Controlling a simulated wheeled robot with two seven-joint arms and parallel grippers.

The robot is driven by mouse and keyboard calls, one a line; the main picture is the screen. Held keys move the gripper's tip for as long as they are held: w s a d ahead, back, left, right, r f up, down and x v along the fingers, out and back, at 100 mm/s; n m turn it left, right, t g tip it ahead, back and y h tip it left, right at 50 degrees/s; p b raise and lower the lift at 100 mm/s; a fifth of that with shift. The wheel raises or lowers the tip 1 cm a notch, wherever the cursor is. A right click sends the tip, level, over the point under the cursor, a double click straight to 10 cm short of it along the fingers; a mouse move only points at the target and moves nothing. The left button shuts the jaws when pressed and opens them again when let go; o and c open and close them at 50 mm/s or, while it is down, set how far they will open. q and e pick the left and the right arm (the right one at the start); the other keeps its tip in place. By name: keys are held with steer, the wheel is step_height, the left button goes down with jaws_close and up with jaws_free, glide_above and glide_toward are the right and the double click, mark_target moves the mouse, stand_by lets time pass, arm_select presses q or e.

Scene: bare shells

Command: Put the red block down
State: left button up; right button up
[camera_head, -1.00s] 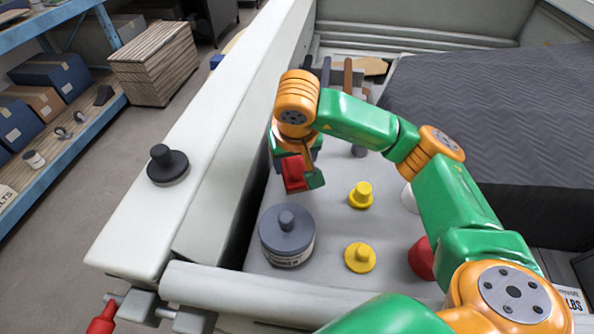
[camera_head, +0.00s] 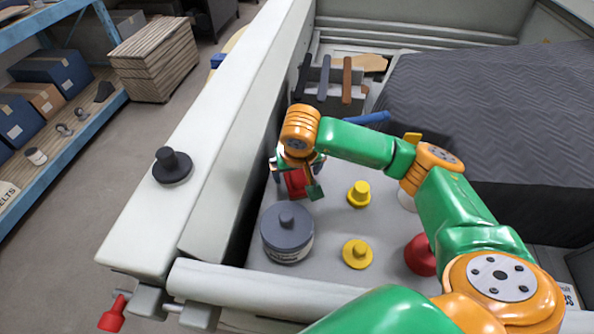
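The red block (camera_head: 296,184) is between the fingers of my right gripper (camera_head: 297,182), low over the grey floor of the bin (camera_head: 322,232). The gripper looks shut on it, with one green fingertip showing at its right side. The wrist hides the block's top, and I cannot tell whether its underside touches the floor. My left gripper is not in view.
A grey lidded pot (camera_head: 287,236) stands just in front of the block. Two yellow knobbed pieces (camera_head: 359,194) (camera_head: 357,254) and a red rounded thing (camera_head: 421,256) are to the right. The pale bin wall (camera_head: 215,190) runs close on the left.

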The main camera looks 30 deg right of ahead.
steer(key=v, duration=1.2)
steer(key=shift+r, duration=0.2)
